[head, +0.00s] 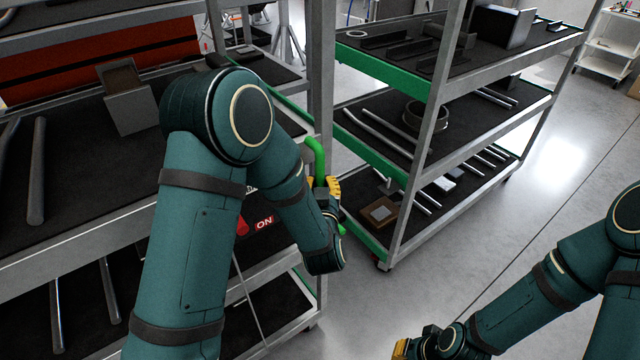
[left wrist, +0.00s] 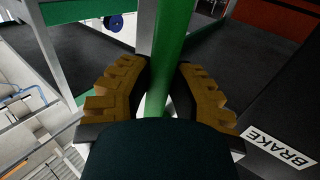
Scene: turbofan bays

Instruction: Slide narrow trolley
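A grey-framed shelf trolley with dark shelves (head: 75,165) fills the left of the head view, partly hidden by my left arm. A green upright handle (head: 316,158) stands at its right end post. My left gripper (head: 327,186) is at this handle. A red lever (head: 242,226) with a red "ON" label (head: 264,223) is below the gripper. A "BRAKE" label (left wrist: 280,148) shows in the left wrist view. My right gripper (head: 401,348) is low and mostly hidden.
A second shelf trolley (head: 436,95) with green edges, carrying rods, a ring and boxes, stands close on the right. A white cart (head: 606,45) is at the far right. The grey floor (head: 530,190) right of the second trolley is clear.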

